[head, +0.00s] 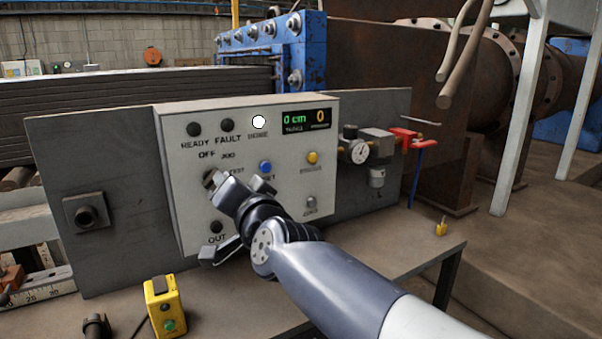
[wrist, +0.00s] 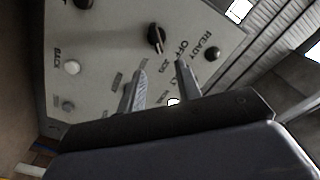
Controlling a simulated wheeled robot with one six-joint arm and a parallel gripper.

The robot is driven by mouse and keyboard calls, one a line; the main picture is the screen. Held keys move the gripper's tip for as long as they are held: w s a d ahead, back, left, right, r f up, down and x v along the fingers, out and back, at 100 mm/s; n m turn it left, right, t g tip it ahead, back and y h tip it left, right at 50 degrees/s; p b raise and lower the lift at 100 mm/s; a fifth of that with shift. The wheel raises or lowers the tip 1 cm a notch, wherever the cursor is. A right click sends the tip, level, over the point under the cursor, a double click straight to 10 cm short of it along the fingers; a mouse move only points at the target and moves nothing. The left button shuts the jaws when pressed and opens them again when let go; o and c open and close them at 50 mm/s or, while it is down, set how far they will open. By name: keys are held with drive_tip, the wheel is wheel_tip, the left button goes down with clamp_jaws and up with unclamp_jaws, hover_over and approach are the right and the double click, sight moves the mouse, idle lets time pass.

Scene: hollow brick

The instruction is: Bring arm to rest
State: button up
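My arm reaches from the lower right of the head view to a grey control box (head: 185,200). My gripper (head: 222,195) is in front of the box's left half, by the selector knob (head: 211,178) below the OFF and JOG labels, and partly hides the panel. In the wrist view my gripper (wrist: 161,70) has its two fingers apart with nothing between them. The black selector knob (wrist: 156,37) shows there just beyond the fingertips, apparently clear of them. How far the fingertips are from the panel is hard to tell.
A white lamp (head: 259,122) is lit; the READY (head: 194,129) and FAULT lamps are dark. The display (head: 306,120) reads 0 cm and 0. Blue (head: 265,167) and yellow (head: 312,158) buttons are nearby. A gauge (head: 359,152) with valves stands right; a yellow button box (head: 163,300) stands front left.

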drive_tip(key=x, duration=0.7)
drive_tip(key=shift+d, duration=0.1)
drive_tip(key=p+v, duration=0.1)
drive_tip(key=v, duration=1)
drive_tip(key=w+a+n, duration=0.1)
drive_tip(key=w+a, duration=0.1)
drive_tip(key=w, duration=0.1)
drive_tip(key=w+a+n+p, duration=0.1)
drive_tip(key=w+a, duration=0.1)
drive_tip(key=w, duration=0.1)
drive_tip(key=w+a+r, duration=0.1)
drive_tip(key=w+a, duration=0.1)
drive_tip(key=w, duration=0.1)
drive_tip(key=shift+a+n, duration=0.1)
drive_tip(key=shift+n, duration=0.3)
drive_tip(key=n+p, duration=0.1)
drive_tip(key=n, duration=0.1)
drive_tip(key=n+p, duration=0.3)
drive_tip(key=p, duration=0.1)
drive_tip(key=shift+s+a+n, duration=0.25)
drive_tip(key=shift+a+n, duration=0.15)
drive_tip(key=v, duration=1)
drive_tip(key=shift+s+f, duration=0.2)
drive_tip(key=shift+s, duration=0.1)
